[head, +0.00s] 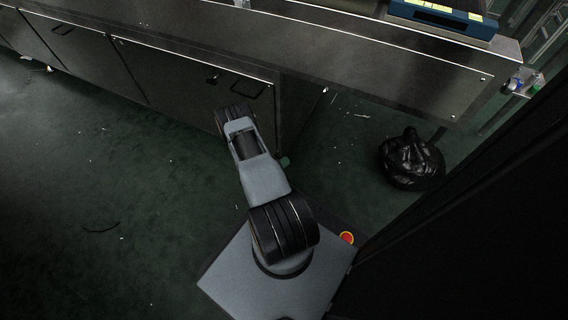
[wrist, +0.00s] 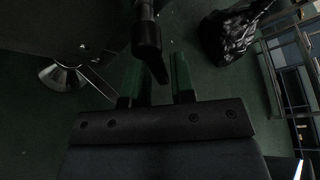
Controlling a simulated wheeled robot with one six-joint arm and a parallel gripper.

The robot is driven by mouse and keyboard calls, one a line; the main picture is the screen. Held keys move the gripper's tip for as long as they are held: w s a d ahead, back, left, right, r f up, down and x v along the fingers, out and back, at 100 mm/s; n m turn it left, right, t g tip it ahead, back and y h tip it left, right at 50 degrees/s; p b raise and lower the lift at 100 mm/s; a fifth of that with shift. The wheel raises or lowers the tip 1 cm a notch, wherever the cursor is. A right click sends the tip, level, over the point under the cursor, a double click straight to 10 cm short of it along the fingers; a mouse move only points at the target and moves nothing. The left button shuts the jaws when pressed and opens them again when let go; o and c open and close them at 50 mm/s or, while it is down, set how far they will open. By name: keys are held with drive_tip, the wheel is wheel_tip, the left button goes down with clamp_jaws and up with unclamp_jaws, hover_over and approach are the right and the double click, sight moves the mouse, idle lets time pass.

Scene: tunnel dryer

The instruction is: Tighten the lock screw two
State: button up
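In the wrist view, a dark lever-like handle (wrist: 148,38), which looks like a lock screw, comes down from the top edge. Its lower end angles down between the two fingers of my gripper (wrist: 157,82). The fingers stand apart, with visible gaps, and do not appear closed on it. The handle is nearer the left finger; whether it touches is too dark to tell. No number shows on it, so I cannot tell which screw it is. In the head view my arm reaches to the machine's front, and my gripper is not clearly visible there.
The long steel machine (head: 400,75) has cabinet doors (head: 160,75) below. A black bag (head: 412,160) lies on the green floor to the right and also shows in the wrist view (wrist: 232,30). A metal foot (wrist: 62,76) stands at the left. A dark panel fills the head view's lower right.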

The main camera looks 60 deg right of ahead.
drive_tip(key=shift+s+d+f, duration=0.1)
drive_tip(key=shift+d, duration=0.4)
drive_tip(key=shift+c, duration=0.2)
clamp_jaws()
